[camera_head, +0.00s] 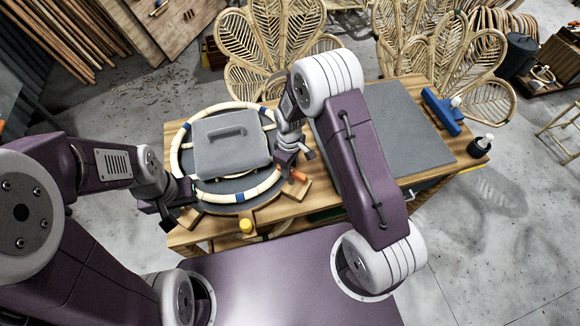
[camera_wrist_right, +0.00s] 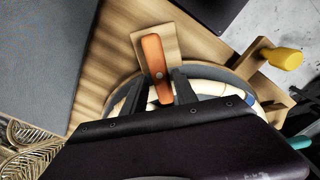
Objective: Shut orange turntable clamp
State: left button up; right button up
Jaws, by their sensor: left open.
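The orange clamp lever (camera_head: 298,175) sits on a wooden block at the right front edge of the round turntable (camera_head: 225,197). In the right wrist view the lever (camera_wrist_right: 154,60) points away from the turntable along its wooden block. My right gripper (camera_head: 291,160) is at the lever; in the wrist view its two fingers (camera_wrist_right: 160,92) stand apart on either side of the lever's near end, with small gaps visible. A pale rattan ring (camera_head: 262,188) with blue bands lies around the turntable. My left gripper (camera_head: 172,210) is open and empty at the turntable's left front edge.
A grey block with a handle (camera_head: 230,150) rests on the turntable. A yellow knob (camera_head: 246,226) sticks out at the table's front. A grey mat (camera_head: 400,130), a blue tool (camera_head: 442,110) and a dark bottle (camera_head: 480,146) are to the right. Rattan chair backs stand behind.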

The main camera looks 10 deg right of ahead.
jog(key=shift+o, duration=0.3)
jog(key=shift+s, duration=0.1)
notch_tip(320, 180, up, 9)
jog(key=shift+b, duration=0.45)
jog(key=shift+d, duration=0.1)
